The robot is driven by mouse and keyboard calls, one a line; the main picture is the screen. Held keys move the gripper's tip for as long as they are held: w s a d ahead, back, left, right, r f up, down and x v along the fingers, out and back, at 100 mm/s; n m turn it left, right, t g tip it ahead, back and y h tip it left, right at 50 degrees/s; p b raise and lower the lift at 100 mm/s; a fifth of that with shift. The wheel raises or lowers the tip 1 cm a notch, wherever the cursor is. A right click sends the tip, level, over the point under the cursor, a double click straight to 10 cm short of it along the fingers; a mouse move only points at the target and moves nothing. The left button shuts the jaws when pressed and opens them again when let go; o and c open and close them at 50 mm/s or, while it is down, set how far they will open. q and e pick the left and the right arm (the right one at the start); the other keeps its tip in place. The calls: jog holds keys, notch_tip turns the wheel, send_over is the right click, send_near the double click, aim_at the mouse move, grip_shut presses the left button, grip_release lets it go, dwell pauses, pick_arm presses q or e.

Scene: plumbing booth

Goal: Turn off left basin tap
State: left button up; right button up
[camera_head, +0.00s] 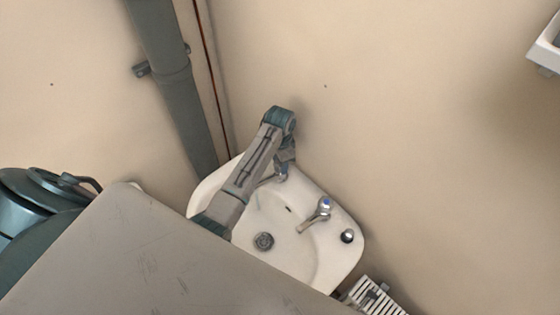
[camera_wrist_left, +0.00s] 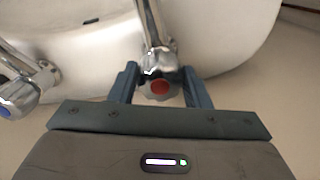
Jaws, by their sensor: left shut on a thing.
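The left basin tap (camera_head: 281,173) is a chrome tap at the back left of the white basin (camera_head: 335,262), partly hidden by my left gripper. In the left wrist view its round handle with a red cap (camera_wrist_left: 160,87) sits between the two dark fingers of my left gripper (camera_wrist_left: 162,84). In the head view my left gripper (camera_head: 285,163) reaches down onto this tap from above and is shut on its handle. A thin pale blue streak (camera_head: 257,200) shows below the spout, perhaps water. My right gripper is not in view.
The second chrome tap (camera_head: 325,204), with a blue cap, stands to the right on the basin; it also shows in the left wrist view (camera_wrist_left: 18,95). A grey pipe (camera_head: 180,90) runs down the wall at left. A white slatted radiator-like thing (camera_head: 375,297) is at lower right.

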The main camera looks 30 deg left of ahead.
pick_arm(q)
jog(key=m, duration=0.2)
jog(key=shift+m, duration=0.7)
jog(key=o, duration=1)
jog(key=shift+w, duration=0.1)
